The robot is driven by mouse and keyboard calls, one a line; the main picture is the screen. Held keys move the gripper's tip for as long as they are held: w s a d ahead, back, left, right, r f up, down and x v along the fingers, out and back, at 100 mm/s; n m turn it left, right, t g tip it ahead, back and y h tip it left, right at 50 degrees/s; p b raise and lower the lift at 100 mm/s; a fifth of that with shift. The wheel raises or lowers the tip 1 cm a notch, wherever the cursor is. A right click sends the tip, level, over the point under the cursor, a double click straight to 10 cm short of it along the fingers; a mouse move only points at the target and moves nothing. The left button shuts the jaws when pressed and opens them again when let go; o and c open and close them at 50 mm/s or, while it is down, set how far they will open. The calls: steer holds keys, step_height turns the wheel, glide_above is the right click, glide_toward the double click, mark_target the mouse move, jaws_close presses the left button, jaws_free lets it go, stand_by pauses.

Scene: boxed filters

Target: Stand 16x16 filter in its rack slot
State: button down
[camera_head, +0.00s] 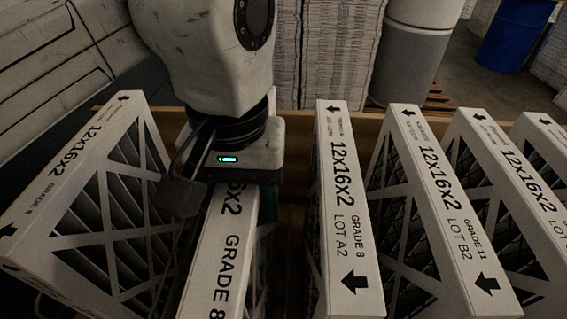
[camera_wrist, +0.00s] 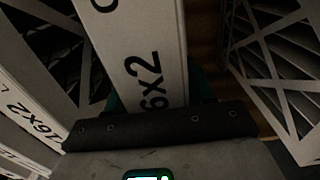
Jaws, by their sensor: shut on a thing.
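My gripper (camera_head: 235,185) is shut on a white cardboard-framed filter (camera_head: 215,265). Its label reads "x2 GRADE 8" in the head view, and my gripper covers the start of the size. In the wrist view the held filter (camera_wrist: 140,35) reads "6x2", and teal fingers of my gripper (camera_wrist: 158,98) show at both its sides. The held filter stands roughly upright between a left-leaning 12x16x2 filter (camera_head: 95,135) and the LOT A2 12x16x2 filter (camera_head: 340,190). Its lower edge is hidden, so I cannot tell whether it sits in a slot.
To the right stand a GRADE 11 LOT B2 12x16x2 filter (camera_head: 430,170) and further filters (camera_head: 500,150). A wooden rack board (camera_head: 291,127) runs behind. A narrow dark gap separates the held filter from LOT A2. A blue drum (camera_head: 517,35) is far back.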

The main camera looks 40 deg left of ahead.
stand_by(0.3)
steer(key=shift+c, duration=2.1)
jaws_free()
step_height(320, 180, up, 12)
steer(key=p, duration=1.1)
steer(key=shift+r+p, duration=0.1)
steer(key=shift+p, duration=0.25)
